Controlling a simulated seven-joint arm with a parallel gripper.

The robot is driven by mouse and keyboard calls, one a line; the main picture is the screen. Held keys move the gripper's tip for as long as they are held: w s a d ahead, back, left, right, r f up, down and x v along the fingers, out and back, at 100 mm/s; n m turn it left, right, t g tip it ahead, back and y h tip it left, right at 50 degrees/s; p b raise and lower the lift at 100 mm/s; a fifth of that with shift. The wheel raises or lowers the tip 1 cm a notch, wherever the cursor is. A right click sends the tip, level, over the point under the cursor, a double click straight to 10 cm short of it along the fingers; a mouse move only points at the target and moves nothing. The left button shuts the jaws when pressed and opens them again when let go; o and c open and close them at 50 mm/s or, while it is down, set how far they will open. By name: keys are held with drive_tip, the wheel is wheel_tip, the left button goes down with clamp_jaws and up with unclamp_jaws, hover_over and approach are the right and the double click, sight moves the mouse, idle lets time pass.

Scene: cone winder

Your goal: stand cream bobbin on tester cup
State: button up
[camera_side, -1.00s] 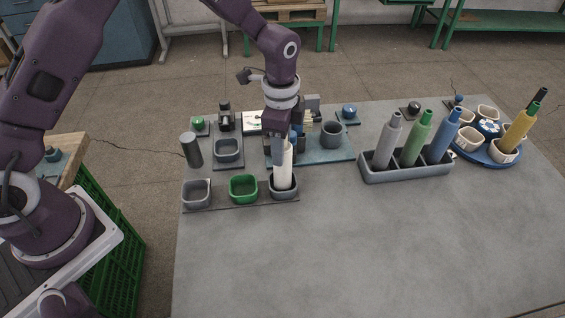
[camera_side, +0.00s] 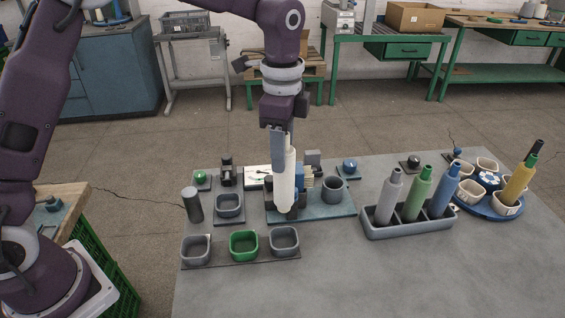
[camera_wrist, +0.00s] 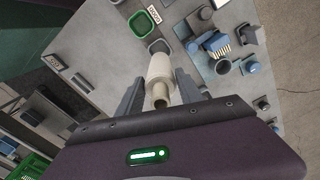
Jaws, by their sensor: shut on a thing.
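My gripper (camera_side: 284,142) is shut on the cream bobbin (camera_side: 287,185) and holds it upright, its lower end in front of the blue plate. In the wrist view the bobbin (camera_wrist: 160,70) sits between the fingers of my gripper (camera_wrist: 159,84). A round dark grey cup (camera_side: 333,190) stands on the right of the blue plate (camera_side: 318,208). A square grey cup (camera_side: 229,207) stands on a small dark plate to the left. I cannot tell for sure which is the tester cup. The bobbin partly hides the blue and yellow parts behind it.
A front row has a grey cup (camera_side: 196,249), a green cup (camera_side: 243,244) and an empty grey cup (camera_side: 284,241). A rack (camera_side: 408,226) of bobbins and a blue carousel (camera_side: 489,206) stand right. The front table is clear.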

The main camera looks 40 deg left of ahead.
drive_tip(key=shift+r, duration=0.8)
drive_tip(key=shift+a, duration=0.1)
drive_tip(key=a+f+n, duration=0.2)
drive_tip(key=a+f, duration=0.2)
drive_tip(key=a, duration=0.5)
drive_tip(key=a+f+n, duration=0.2)
drive_tip(key=a+f, duration=0.3)
drive_tip(key=a, duration=0.5)
drive_tip(key=shift+a+f+n, duration=0.2)
drive_tip(key=shift+a+n, duration=0.05)
drive_tip(key=shift+n, duration=0.05)
drive_tip(key=shift+f, duration=0.15)
drive_tip(key=shift+f, duration=1.4)
